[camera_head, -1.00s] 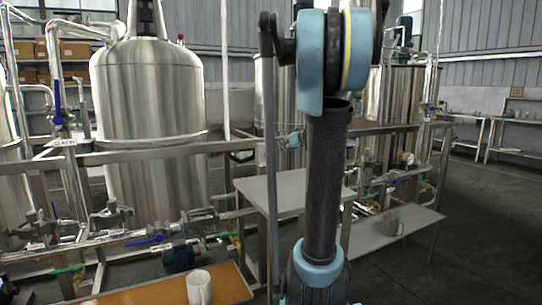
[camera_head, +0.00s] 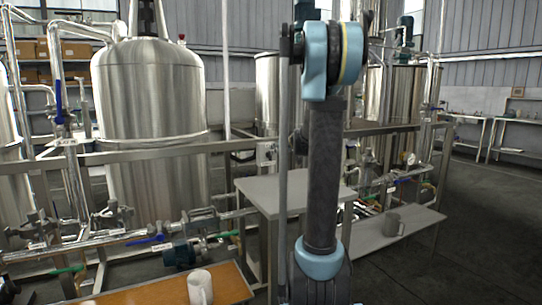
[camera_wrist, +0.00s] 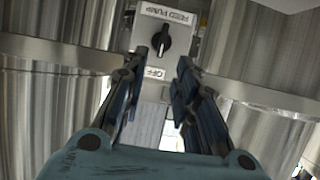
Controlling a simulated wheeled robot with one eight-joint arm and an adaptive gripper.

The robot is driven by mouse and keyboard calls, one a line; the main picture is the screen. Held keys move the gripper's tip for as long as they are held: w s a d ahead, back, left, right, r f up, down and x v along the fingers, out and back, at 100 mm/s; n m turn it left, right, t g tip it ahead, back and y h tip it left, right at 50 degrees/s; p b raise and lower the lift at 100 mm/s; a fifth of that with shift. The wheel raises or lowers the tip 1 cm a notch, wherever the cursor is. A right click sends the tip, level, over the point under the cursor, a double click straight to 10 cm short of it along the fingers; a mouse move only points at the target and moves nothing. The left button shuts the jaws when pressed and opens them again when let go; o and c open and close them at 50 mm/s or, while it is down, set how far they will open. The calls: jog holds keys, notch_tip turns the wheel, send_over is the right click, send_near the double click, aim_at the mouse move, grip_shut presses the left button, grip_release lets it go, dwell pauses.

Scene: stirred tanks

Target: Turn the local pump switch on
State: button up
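The pump switch (camera_wrist: 164,42) is a black rotary knob on a pale box (camera_wrist: 150,90) in the wrist view. A label reading FEED PUMP, upside down in this view, is above it, and an OFF label is below it. I cannot tell the knob's exact setting. My gripper (camera_wrist: 161,62) is open and empty, its two dark fingers pointing toward the box on either side of the knob's line. They appear apart from the knob, though the distance is unclear. In the head view my gripper is hidden behind my arm; a small pale box (camera_head: 266,153) there may be the switch box.
Steel tanks (camera_head: 150,120) stand behind a metal rail (camera_head: 160,154). A grey table (camera_head: 262,194) is in front of it.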

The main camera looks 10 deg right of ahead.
jog(key=x, duration=0.7)
jog(key=shift+w+f, duration=0.1)
jog(key=shift+w, duration=0.05)
